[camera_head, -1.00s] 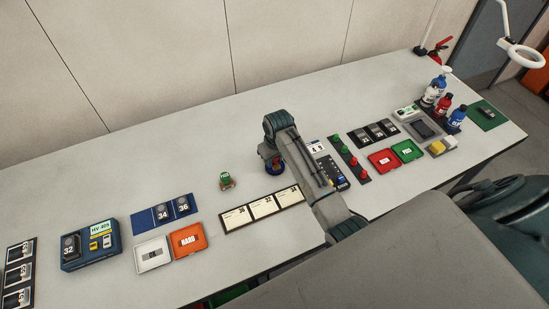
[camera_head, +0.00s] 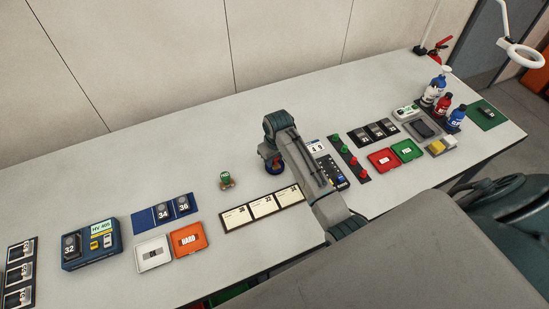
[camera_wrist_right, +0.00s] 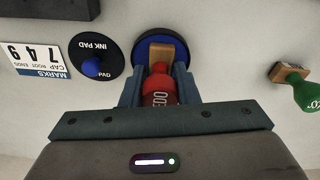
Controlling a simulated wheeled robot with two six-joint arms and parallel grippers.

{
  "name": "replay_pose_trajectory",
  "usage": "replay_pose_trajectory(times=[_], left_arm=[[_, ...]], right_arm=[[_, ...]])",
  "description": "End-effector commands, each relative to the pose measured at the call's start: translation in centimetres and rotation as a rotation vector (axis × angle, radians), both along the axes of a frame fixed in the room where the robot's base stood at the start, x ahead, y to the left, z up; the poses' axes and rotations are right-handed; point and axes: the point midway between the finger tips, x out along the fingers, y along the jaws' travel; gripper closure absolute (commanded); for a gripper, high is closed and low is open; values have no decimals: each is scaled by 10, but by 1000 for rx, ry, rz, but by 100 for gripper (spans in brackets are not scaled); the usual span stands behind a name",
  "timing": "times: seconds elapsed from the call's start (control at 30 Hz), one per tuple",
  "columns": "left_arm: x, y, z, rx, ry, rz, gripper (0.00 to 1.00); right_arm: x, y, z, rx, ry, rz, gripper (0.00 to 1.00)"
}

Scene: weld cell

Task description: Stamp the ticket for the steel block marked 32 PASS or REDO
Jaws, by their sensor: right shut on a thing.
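The steel block marked 32 (camera_head: 71,245) sits on the blue tester (camera_head: 90,262), whose display reads HV 405. Three tickets lie in a row mid-bench; the middle one (camera_head: 264,206) appears marked 32. My right gripper (camera_wrist_right: 160,90) is shut on the red REDO stamp (camera_wrist_right: 160,84). The stamp's wooden block is over the round blue ink pad (camera_wrist_right: 142,52); I cannot tell whether it touches. The pad also shows under my right gripper in the head view (camera_head: 274,166). A green stamp (camera_head: 226,180) stands apart on the bench, also in the wrist view (camera_wrist_right: 300,88). My left gripper is out of view.
The black ink pad lid (camera_wrist_right: 97,58) lies beside the pad, near a MARKS card (camera_wrist_right: 92,52). Blocks 34 and 36 rest on a blue mat (camera_head: 145,219). White (camera_head: 142,263) and orange HARD (camera_head: 187,239) trays are near the front.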

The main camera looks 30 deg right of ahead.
Motion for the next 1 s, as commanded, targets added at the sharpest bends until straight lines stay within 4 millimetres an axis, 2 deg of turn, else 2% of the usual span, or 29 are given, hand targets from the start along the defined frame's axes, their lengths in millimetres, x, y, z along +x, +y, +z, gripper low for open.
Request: replay_pose_trajectory(times=[0.47, 1.0], left_arm=[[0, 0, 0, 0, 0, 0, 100], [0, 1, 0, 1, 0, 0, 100]], right_arm=[[-1, 0, 1, 1, 2, 0, 87], [0, 0, 45, 0, 0, 0, 87]])
